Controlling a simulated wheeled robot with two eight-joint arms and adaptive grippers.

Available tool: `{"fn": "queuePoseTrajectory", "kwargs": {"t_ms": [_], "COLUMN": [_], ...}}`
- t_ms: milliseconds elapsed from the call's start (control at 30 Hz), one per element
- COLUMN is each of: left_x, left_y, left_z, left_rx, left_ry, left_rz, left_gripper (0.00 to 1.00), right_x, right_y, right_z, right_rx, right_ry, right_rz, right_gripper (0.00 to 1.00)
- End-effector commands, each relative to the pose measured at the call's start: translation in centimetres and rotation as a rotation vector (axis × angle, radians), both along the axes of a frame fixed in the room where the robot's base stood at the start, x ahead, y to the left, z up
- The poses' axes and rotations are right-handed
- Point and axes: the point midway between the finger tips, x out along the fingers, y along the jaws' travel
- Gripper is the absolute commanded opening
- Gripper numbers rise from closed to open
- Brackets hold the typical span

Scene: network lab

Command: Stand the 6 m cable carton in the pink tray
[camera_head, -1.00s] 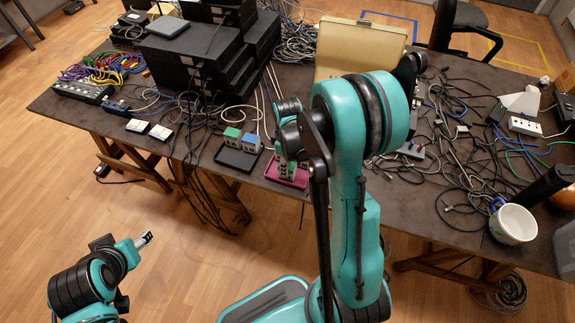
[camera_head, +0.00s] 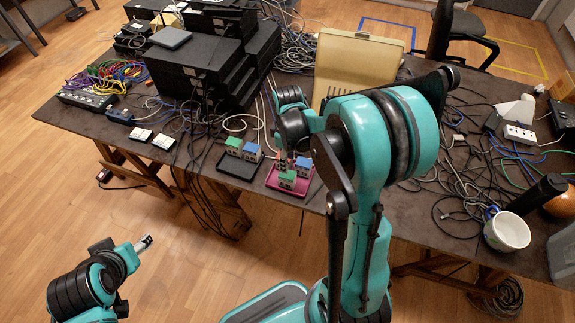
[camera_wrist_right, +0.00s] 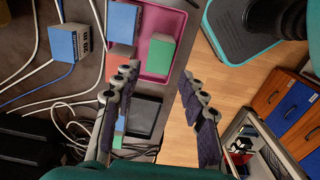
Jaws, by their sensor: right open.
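The pink tray (camera_head: 271,182) stands at the table's front edge. A green-topped carton (camera_head: 287,179) and a blue-topped carton (camera_head: 304,164) stand in it. In the right wrist view the tray (camera_wrist_right: 180,22) holds the green carton (camera_wrist_right: 160,53) and a blue one (camera_wrist_right: 123,22). No 6 m label is readable. My right gripper (camera_head: 284,162) is open, just above and behind the green carton; its spread fingers (camera_wrist_right: 155,85) hold nothing. Another blue carton marked 20 m (camera_wrist_right: 65,42) lies outside the tray. My left gripper (camera_head: 144,243) hangs off the table; its jaw gap is unclear.
A black tray (camera_head: 224,168) with a green carton (camera_head: 233,146) and a blue carton (camera_head: 251,151) stands left of the pink tray. Stacked black devices (camera_head: 205,70) stand behind. Loose cables (camera_head: 450,170) and a white cup (camera_head: 508,231) crowd the right side.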

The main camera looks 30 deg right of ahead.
Motion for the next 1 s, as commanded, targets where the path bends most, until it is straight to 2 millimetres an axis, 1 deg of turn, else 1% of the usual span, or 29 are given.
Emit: {"fn": "queuePoseTrajectory", "kwargs": {"t_ms": [33, 100, 267, 367, 433, 600, 700, 833, 1000], "left_x": [0.0, 0.0, 0.0, 0.0, 0.0, 0.0, 0.0, 0.0, 0.0], "left_y": [0.0, 0.0, 0.0, 0.0, 0.0, 0.0, 0.0, 0.0, 0.0], "left_z": [0.6, 0.9, 1.2, 1.2, 1.2, 1.2, 1.2, 1.2, 1.2], "left_rx": [0.000, 0.000, 0.000, 0.000, 0.000, 0.000, 0.000, 0.000, 0.000], "left_ry": [0.000, 0.000, 0.000, 0.000, 0.000, 0.000, 0.000, 0.000, 0.000], "left_rz": [0.000, 0.000, 0.000, 0.000, 0.000, 0.000, 0.000, 0.000, 0.000], "left_gripper": [0.54, 0.54, 0.54, 0.54, 0.54, 0.54, 0.54, 0.54, 0.54], "right_x": [-0.1, 0.0, -0.1, -0.5, -1.1, -3.8, -5.6, -8.0, -10.2], "right_y": [0.0, 0.0, 0.1, 0.7, 1.5, 4.6, 6.3, 8.3, 9.9], "right_z": [1.2, 2.2, 3.6, 4.7, 5.9, 9.7, 11.4, 12.7, 13.3], "right_rx": [0.000, 0.000, 0.000, -0.006, -0.011, -0.006, 0.020, 0.079, 0.166], "right_ry": [0.000, 0.000, -0.003, -0.027, -0.065, -0.218, -0.317, -0.435, -0.543], "right_rz": [0.000, 0.000, -0.003, -0.030, -0.072, -0.241, -0.350, -0.484, -0.615], "right_gripper": [0.42, 0.42, 0.42, 0.42, 0.42, 0.42, 0.42, 0.42, 0.42]}}
